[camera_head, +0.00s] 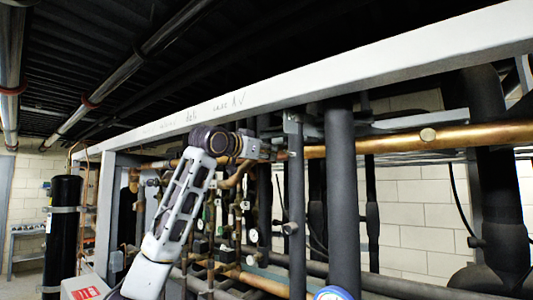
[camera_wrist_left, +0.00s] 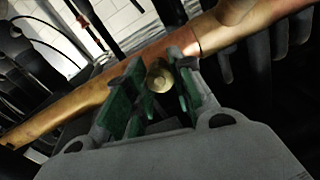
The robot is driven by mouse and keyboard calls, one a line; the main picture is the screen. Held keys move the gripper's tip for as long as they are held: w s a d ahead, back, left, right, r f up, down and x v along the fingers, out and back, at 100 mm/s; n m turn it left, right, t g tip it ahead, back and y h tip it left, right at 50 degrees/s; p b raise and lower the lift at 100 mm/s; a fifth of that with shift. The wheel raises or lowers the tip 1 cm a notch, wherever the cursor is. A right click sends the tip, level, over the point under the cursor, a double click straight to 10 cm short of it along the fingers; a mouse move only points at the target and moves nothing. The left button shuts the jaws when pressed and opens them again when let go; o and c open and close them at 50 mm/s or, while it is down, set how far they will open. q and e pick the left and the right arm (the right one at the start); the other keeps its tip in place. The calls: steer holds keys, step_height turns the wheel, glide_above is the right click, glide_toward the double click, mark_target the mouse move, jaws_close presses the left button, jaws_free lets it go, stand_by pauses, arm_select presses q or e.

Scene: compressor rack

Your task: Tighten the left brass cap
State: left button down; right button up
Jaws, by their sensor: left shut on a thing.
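The left brass cap (camera_wrist_left: 160,77) shows in the left wrist view as a round brass end in front of the copper pipe (camera_wrist_left: 80,101). My left gripper (camera_wrist_left: 158,88) has its green-padded fingers on both sides of the cap and is shut on it. In the head view my left gripper (camera_head: 268,149) reaches the copper pipe (camera_head: 385,142) under the light grey beam, and it hides the cap there. Another round brass cap (camera_head: 428,134) sits on the same pipe farther right. My right gripper is not in view.
The light grey beam (camera_head: 330,82) runs just above my left gripper. Dark insulated pipes (camera_head: 341,200) stand upright to its right. Thin copper pipes, valves and gauges (camera_head: 252,236) crowd the space below. A black cylinder (camera_head: 63,232) stands at the left.

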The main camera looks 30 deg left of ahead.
arm_select(q)
steer(key=m, duration=0.4)
steer(key=shift+f, duration=0.1)
steer(key=m, duration=0.3)
steer(key=shift+m, duration=0.4)
steer(key=m, duration=0.4)
steer(key=shift+m, duration=1.9)
steer(key=shift+w, duration=0.1)
steer(key=c, duration=1.2)
jaws_free()
steer(key=shift+s, duration=0.25)
